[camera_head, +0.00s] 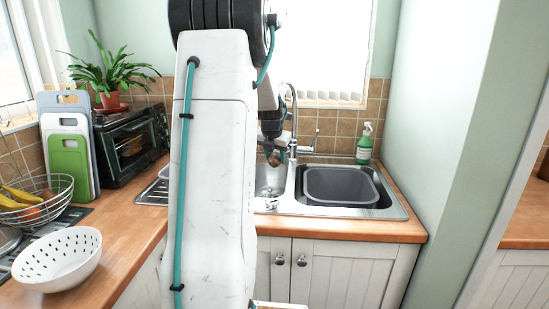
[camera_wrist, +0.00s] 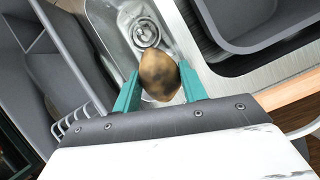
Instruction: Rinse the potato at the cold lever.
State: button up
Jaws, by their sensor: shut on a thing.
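My gripper (camera_wrist: 159,72) is shut on the brown, dark-blotched potato (camera_wrist: 160,77), with one teal finger on each side of it. In the wrist view the potato is above the steel basin (camera_wrist: 118,42), close to the round drain (camera_wrist: 146,33). In the head view my gripper (camera_head: 277,152) is over the left basin (camera_head: 270,182), partly hidden by my arm, and a bit of the potato (camera_head: 274,159) shows. The chrome tap (camera_head: 291,103) arches behind it. A slim lever (camera_head: 316,138) stands to the tap's right; its cold marking cannot be made out. I see no water stream.
A grey tub (camera_head: 341,186) fills the right basin. A green soap bottle (camera_head: 364,145) stands behind it. On the left counter are a white colander (camera_head: 57,262), a wire fruit basket (camera_head: 35,207), chopping boards (camera_head: 70,160) and a black oven (camera_head: 132,147).

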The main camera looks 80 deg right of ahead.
aim_at(277, 157)
jog(key=w+d+f, duration=0.2)
jog(key=w+d, duration=0.1)
jog(key=d, duration=0.7)
jog(key=shift+w+d+f, duration=0.15)
jog(key=shift+w+d, duration=0.05)
jog(key=shift+d, duration=0.15)
jog(key=shift+s, duration=0.2)
dwell(0.5)
jog(key=shift+s+d, duration=0.15)
jog(key=shift+s, duration=0.25)
jog(key=shift+s+a, duration=0.4)
jog(key=shift+a, duration=0.85)
jog(key=shift+s+a, duration=0.4)
jog(key=shift+a, duration=0.9)
jog(key=shift+s+a, duration=0.4)
jog(key=shift+a, duration=0.85)
jog(key=shift+s+a+r, duration=0.25)
jog(key=shift+a+r, duration=0.4)
jog(key=shift+a, duration=0.15)
jog(key=shift+s+a+r, duration=0.3)
jog(key=shift+a+r, duration=0.4)
jog(key=shift+a, duration=0.1)
jog(key=shift+s+a+r, duration=0.25)
jog(key=shift+a+r, duration=0.4)
jog(key=shift+a, duration=0.15)
